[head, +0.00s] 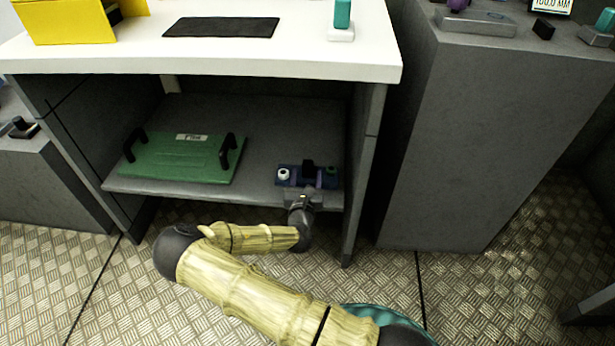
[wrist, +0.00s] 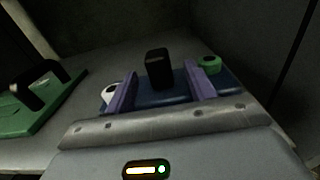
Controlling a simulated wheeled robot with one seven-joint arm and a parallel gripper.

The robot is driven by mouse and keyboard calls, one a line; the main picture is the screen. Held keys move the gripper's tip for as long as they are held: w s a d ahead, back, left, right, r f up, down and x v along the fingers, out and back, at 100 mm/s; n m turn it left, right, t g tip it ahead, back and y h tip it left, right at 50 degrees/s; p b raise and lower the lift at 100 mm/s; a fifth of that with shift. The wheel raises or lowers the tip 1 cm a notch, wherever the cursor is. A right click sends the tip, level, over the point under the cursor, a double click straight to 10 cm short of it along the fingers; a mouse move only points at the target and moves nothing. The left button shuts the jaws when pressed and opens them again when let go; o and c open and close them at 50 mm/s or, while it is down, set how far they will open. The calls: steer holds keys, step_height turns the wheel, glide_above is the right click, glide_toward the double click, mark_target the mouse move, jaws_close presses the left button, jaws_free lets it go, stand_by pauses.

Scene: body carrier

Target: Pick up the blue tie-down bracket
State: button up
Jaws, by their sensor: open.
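The blue tie-down bracket (head: 294,180) lies on the lower shelf of the bench, near its front edge at the right. It has a flat blue base, a black upright block in the middle, a white ring at the left end and a green ring at the right end. In the wrist view its blue base (wrist: 170,99) is straight ahead. My gripper (wrist: 163,86) is open, with its two purple fingers apart, one on each side of the black block. In the head view my gripper (head: 303,194) reaches in from the front. Whether the fingers touch the base is unclear.
A green panel (head: 178,160) with two black handles lies left of the bracket on the same shelf (head: 262,140). The white bench top (head: 230,62) hangs above. A bench leg (head: 362,170) stands close on the right. A grey cabinet (head: 440,140) is further right.

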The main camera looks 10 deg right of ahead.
mark_target(307, 171)
steer(key=b+x, duration=0.2)
steer(key=x, duration=0.1)
steer(key=shift+w+d+f, duration=0.1)
steer(key=shift+w+f, duration=0.05)
steer(key=shift+w, duration=0.2)
steer(key=shift+w+d, duration=0.1)
steer(key=shift+w, duration=0.3)
steer(key=shift+r, duration=0.25)
jaws_close()
